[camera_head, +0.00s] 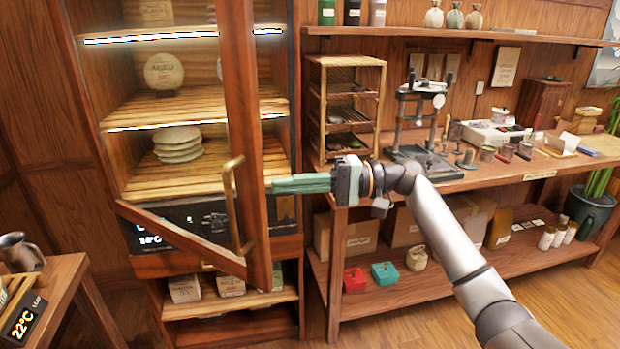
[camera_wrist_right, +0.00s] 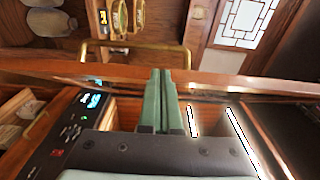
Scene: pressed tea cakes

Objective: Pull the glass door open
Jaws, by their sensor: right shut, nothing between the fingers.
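The glass door (camera_head: 242,120) of the wooden tea cabinet stands partly open, its free edge swung out toward me. Its brass handle (camera_head: 232,205) is on the door's frame; it also shows in the wrist view (camera_wrist_right: 132,44). My right gripper (camera_head: 274,186) has green fingers, shut and empty, pointing left at the door's free edge, on the side away from the handle. In the wrist view its fingertips (camera_wrist_right: 160,72) overlap the door's edge; I cannot tell whether they touch. My left gripper is not in view.
Tea cakes (camera_head: 178,143) sit on the cabinet shelves behind the door. A workbench (camera_head: 480,178) with tools and a bamboo rack (camera_head: 345,62) stands to the right. A small table (camera_head: 65,275) with a metal jug (camera_head: 20,252) is at the left front.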

